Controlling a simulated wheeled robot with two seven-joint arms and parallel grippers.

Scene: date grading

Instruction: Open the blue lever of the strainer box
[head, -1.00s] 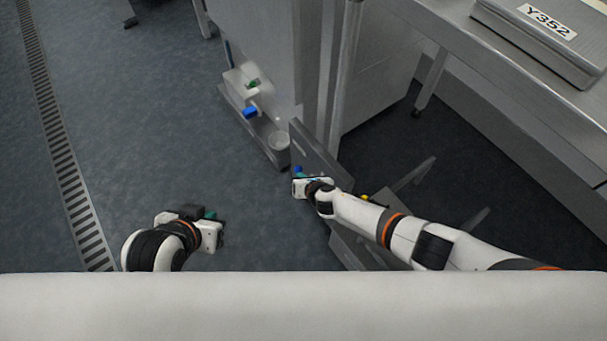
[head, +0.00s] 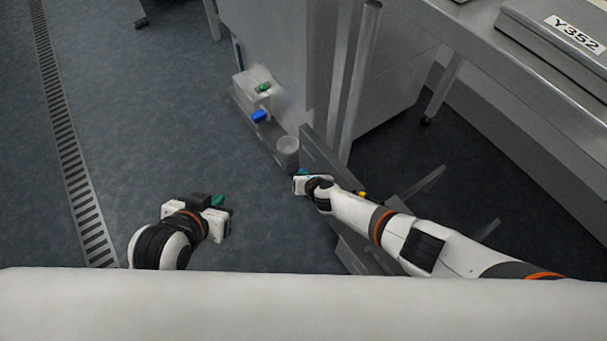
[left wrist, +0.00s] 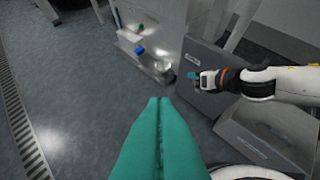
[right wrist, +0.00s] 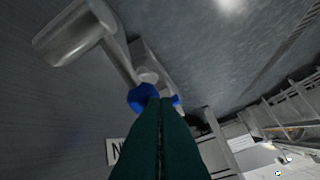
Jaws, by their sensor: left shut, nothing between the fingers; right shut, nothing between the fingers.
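A blue lever-like part (head: 259,116) sits on a pale fixture low against the grey cabinet in the head view. It also shows in the left wrist view (left wrist: 139,50). In the right wrist view a blue part (right wrist: 143,97) on silver pipework lies right at my fingertips; whether it is the same part, or touched, I cannot tell. My right gripper (head: 299,180) is shut and empty, beside a grey panel. My left gripper (head: 217,203) is shut and empty over open floor, its teal fingers (left wrist: 160,102) together.
A green part (head: 263,88) is on the same fixture, and a round pale cup (head: 287,147) is near its front. The grey panel (head: 325,157) stands close to my right arm. A steel table (head: 480,50) is at right; open floor and a drain grate (head: 70,150) lie left.

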